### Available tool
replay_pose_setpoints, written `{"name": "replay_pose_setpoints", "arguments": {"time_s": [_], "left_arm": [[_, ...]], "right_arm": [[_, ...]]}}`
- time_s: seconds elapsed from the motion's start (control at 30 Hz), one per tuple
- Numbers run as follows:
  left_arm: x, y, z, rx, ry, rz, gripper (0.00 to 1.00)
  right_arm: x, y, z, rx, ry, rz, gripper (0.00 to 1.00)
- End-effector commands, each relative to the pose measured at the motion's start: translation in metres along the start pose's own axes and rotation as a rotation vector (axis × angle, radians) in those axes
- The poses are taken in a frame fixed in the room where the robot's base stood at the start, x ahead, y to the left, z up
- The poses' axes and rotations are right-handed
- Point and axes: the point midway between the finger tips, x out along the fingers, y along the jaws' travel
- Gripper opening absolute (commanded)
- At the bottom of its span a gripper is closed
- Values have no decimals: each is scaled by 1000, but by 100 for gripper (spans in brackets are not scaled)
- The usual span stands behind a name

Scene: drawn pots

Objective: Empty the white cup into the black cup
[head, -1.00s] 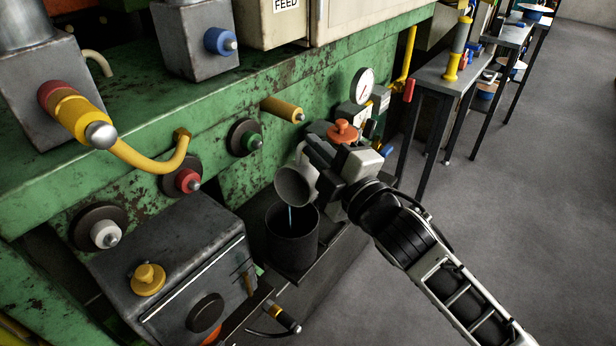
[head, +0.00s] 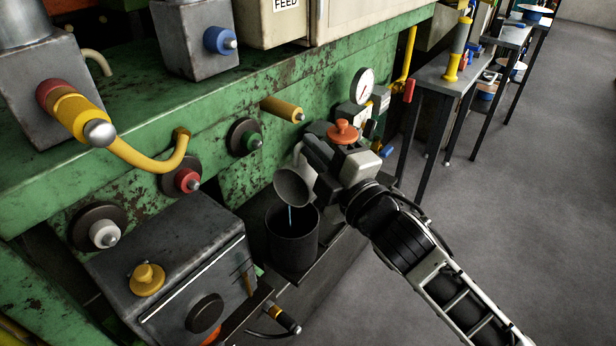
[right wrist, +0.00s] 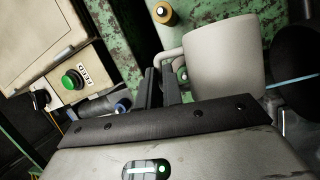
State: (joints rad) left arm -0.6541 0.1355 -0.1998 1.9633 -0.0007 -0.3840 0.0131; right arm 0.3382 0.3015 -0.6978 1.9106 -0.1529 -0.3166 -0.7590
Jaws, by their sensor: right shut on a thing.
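The white cup (head: 292,186) is tilted with its mouth toward the lower left, above the black cup. It also shows large in the right wrist view (right wrist: 228,62), with its handle at the jaws. A thin pale blue stream runs from its lip down toward the black cup. The black cup (head: 292,245) stands upright on a dark ledge; its inside is too dark to tell the level. My right gripper (head: 312,168) is shut on the white cup at its handle, shown between the fingers in the right wrist view (right wrist: 163,82). My left gripper is not in view.
A green machine (head: 230,110) with knobs, pipes and a pressure gauge (head: 362,86) stands behind the cups. A grey box with a yellow knob (head: 147,279) is left of the black cup. Grey tables (head: 445,75) stand at the back right. The floor at right is clear.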

Motion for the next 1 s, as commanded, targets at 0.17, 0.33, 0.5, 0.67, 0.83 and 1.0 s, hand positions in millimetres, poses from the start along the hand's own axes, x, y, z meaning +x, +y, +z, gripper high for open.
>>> {"name": "replay_pose_setpoints", "arguments": {"time_s": [0.17,0.33,0.5,0.67,0.83,1.0], "left_arm": [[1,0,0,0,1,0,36],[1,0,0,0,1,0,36],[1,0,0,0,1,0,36],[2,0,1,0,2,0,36],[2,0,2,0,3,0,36],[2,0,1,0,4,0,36]], "right_arm": [[0,0,0,0,0,1,0],[0,0,0,0,0,1,0],[0,0,0,-3,1,2,0],[-1,0,-3,-28,7,12,0],[-2,1,-7,-60,14,25,0],[-2,1,-7,-63,15,26,0]]}}
